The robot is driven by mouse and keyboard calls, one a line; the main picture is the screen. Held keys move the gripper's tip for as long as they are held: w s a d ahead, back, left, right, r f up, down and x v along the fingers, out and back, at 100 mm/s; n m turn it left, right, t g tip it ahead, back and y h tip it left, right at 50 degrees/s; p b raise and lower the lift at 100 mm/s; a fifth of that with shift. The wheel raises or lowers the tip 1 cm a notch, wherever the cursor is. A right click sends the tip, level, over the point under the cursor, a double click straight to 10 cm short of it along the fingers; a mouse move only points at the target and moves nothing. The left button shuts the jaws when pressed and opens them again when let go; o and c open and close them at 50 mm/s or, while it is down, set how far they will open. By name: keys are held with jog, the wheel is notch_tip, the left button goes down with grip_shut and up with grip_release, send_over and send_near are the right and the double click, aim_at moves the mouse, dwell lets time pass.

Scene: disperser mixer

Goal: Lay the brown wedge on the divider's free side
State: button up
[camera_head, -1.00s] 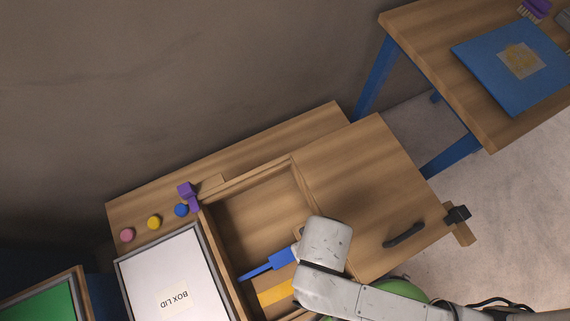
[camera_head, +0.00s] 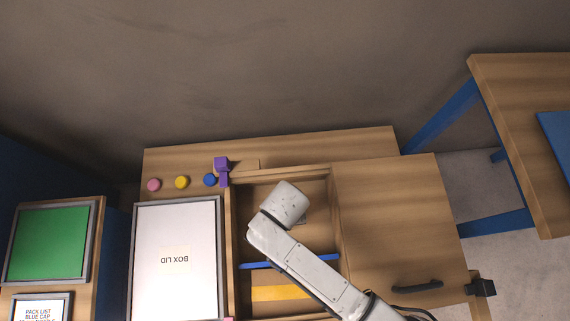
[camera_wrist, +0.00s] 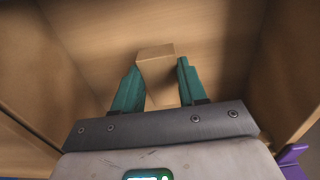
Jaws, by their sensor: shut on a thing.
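The brown wedge (camera_wrist: 158,75) sits between the two green fingers of my gripper (camera_wrist: 158,67) in the wrist view, and the gripper is shut on it. Wooden surfaces lie close around it; I cannot tell if the wedge touches one. In the head view my arm hides the gripper and wedge. The blue divider (camera_head: 262,265) crosses the open wooden compartment (camera_head: 233,240). A yellow piece (camera_head: 280,293) lies on the near side of the divider. My wrist is over the far side, where bare wood shows around it.
A purple block (camera_head: 222,164) stands at the compartment's far left corner, near blue (camera_head: 210,180), yellow (camera_head: 182,182) and pink (camera_head: 153,185) round pieces. The box lid (camera_head: 175,225) lies to the left. A wooden panel with a black handle (camera_head: 418,286) is to the right.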

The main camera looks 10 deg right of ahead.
jog(key=shift+w+a+f, duration=0.1)
jog(key=shift+w+f, duration=0.1)
jog(key=shift+f, duration=1.55)
jog(key=shift+f+b, duration=0.1)
jog(key=shift+b, duration=0.2)
jog(key=o, duration=1)
jog(key=shift+o, duration=0.2)
notch_tip(320, 180, up, 12)
jog(key=shift+r+p, duration=0.15)
jog(key=shift+p, duration=0.75)
